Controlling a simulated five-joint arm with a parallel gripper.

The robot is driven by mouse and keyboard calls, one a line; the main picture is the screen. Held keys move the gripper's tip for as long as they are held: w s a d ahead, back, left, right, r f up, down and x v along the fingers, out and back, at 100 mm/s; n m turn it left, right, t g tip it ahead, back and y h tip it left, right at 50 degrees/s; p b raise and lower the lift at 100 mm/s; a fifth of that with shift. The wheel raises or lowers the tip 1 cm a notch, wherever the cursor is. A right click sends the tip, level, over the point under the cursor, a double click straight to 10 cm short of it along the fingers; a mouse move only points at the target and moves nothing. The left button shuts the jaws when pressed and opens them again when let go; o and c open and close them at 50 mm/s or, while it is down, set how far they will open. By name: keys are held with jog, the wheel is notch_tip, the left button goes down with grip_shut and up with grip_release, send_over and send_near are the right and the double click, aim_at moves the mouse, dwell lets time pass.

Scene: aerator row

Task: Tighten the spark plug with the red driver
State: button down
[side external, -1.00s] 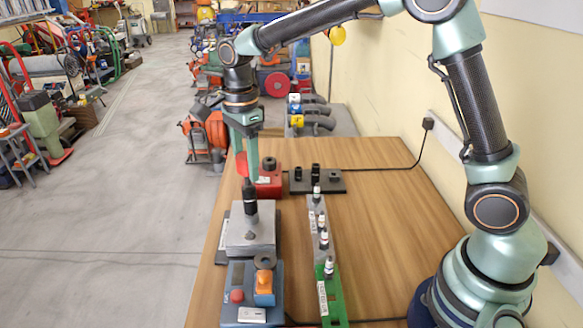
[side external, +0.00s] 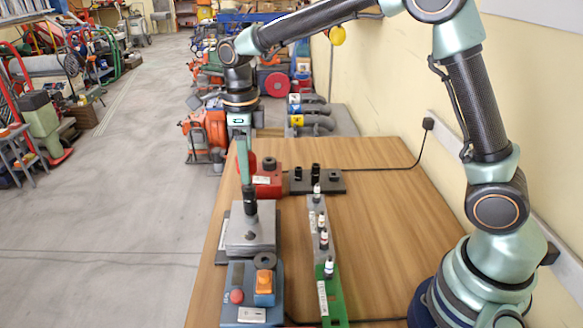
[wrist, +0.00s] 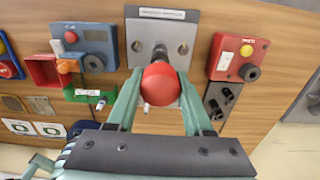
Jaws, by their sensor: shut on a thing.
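The red driver shows a round red handle (wrist: 160,84) between my fingers in the wrist view. In the side view a little of its red (side external: 252,162) shows beside a finger, above a black lower part (side external: 250,200). My gripper (side external: 246,180) is shut on the driver, which stands about upright over the grey block (side external: 252,236). The block also shows in the wrist view as a grey plate (wrist: 142,50). The spark plug under the driver is hidden, so I cannot tell how it is seated.
A blue box (side external: 239,312) with red and orange parts stands in front of the block. A red box (side external: 268,186) and a black rack (side external: 331,188) stand behind. A narrow rail (side external: 318,214) with several small upright pieces runs to the right. The table's right middle is clear.

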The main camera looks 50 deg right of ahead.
jog(key=shift+c, duration=1.1)
grip_release()
jog(key=n, duration=1.3)
jog(key=shift+n, duration=0.4)
jog(key=n, duration=1.3)
jog(key=shift+n, duration=0.4)
